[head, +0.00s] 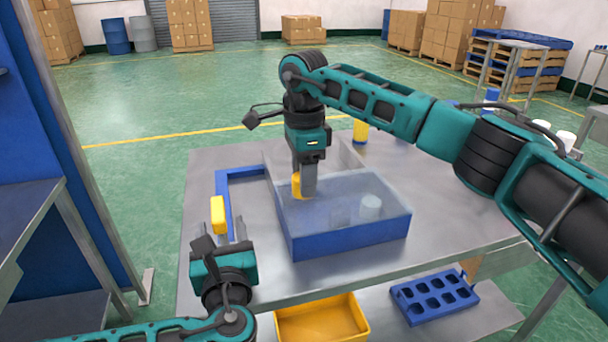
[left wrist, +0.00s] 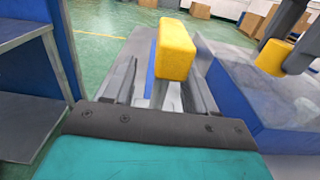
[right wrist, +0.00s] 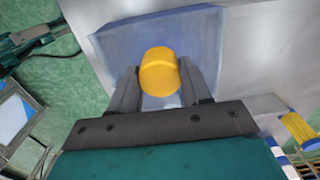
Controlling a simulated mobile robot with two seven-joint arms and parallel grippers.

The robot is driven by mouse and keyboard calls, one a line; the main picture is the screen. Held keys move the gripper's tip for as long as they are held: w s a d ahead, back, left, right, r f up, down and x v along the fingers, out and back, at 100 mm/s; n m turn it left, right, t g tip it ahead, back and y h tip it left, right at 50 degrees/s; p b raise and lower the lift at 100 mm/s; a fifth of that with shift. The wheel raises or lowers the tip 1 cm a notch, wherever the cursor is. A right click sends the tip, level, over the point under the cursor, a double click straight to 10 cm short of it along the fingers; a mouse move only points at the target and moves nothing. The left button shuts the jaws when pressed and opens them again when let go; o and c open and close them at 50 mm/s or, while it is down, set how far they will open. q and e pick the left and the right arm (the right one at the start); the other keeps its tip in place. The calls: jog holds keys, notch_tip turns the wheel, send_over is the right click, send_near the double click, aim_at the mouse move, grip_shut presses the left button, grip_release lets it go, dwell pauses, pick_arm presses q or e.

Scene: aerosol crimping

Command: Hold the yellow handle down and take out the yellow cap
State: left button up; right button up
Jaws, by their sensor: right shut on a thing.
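The yellow handle (head: 217,215) is a small upright block at the end of a blue bar (head: 224,180). It also shows large in the left wrist view (left wrist: 175,50). My left gripper (head: 225,240) is just in front of it with its fingers apart; I cannot tell whether they touch it. My right gripper (head: 307,182) points down over the clear-walled blue box (head: 350,240) and is shut on the yellow cap (head: 296,186). In the right wrist view the round cap (right wrist: 159,72) sits between the two fingers. Whether it still touches anything below is unclear.
A pale cylinder (head: 371,206) shows inside the box. A yellow cylinder (head: 360,131) stands at the table's far side. A yellow bin (head: 322,322) and a blue holed rack (head: 434,297) are on the lower shelf. The metal table (head: 450,215) is bare right of the box.

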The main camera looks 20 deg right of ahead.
pick_arm(q)
jog(key=shift+r, duration=0.1)
jog(key=s, duration=1.2)
jog(key=shift+s, duration=0.1)
